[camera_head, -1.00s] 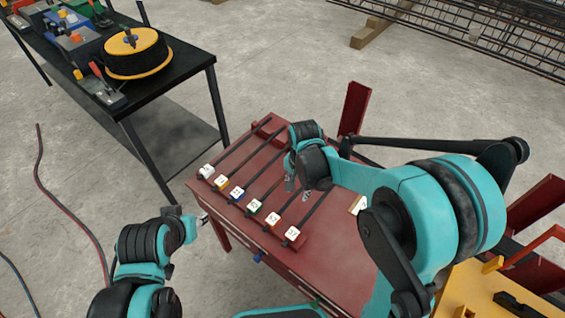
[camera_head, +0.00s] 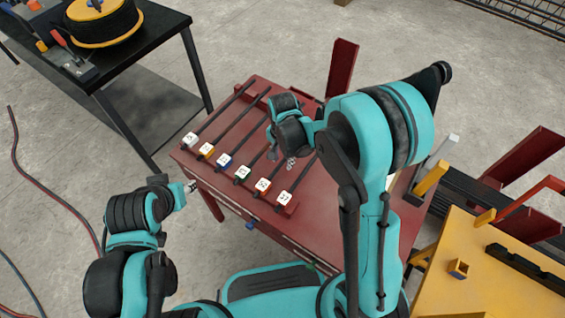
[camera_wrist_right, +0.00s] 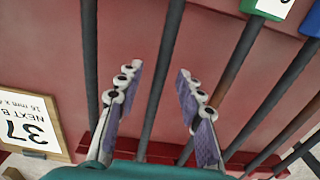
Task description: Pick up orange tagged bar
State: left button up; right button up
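Several dark bars with coloured number tags lie side by side on the red table (camera_head: 330,240). The fifth tag from the left looks orange-red (camera_head: 262,187); the second (camera_head: 206,151) looks yellow-orange, and the shades are hard to tell apart. My right gripper (camera_head: 291,163) hangs over the bars at the right. In the right wrist view its fingers (camera_wrist_right: 160,75) are apart, with one dark bar (camera_wrist_right: 163,90) showing between them and nothing gripped. That bar's tag is out of the wrist view. My left gripper (camera_head: 192,186) is off the table's left edge; its fingers are too small to judge.
Neighbouring bars run close on both sides, with green (camera_wrist_right: 271,7) and blue (camera_wrist_right: 311,22) tags at the wrist view's upper right. A card (camera_wrist_right: 32,125) reading 37 stands at the left there. A black bench (camera_head: 150,60) and a yellow stand (camera_head: 500,285) flank the table.

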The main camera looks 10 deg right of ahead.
grip_shut()
jog(key=shift+r, duration=0.2)
